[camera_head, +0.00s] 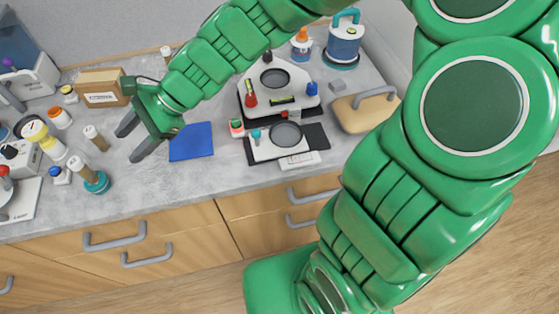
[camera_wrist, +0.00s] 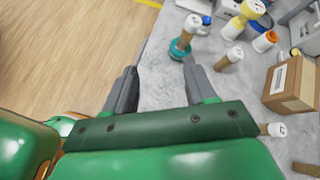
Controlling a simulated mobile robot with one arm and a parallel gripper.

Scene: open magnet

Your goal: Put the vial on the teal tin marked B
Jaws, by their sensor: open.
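A brown vial with a white cap (camera_head: 82,169) appears to stand on the teal tin (camera_head: 98,184) at the left of the counter. In the wrist view, this vial (camera_wrist: 187,35) rises from the teal tin (camera_wrist: 179,50), beyond my fingertips. I cannot read a letter on the tin. Similar white-capped brown vials stand nearby, one (camera_head: 97,139) behind the tin and another (camera_head: 165,53) at the back. My gripper (camera_head: 130,142) is open and empty, low over the counter to the right of the tin. In the wrist view, nothing is between its fingers (camera_wrist: 160,68).
A cardboard box (camera_head: 101,88) stands behind my gripper. A yellow-and-white bottle (camera_head: 45,139), an orange-capped jar (camera_head: 59,118) and a blue-capped jar (camera_head: 60,175) crowd the left. A blue mat (camera_head: 191,142) lies right of my gripper. Bare counter shows in front of it.

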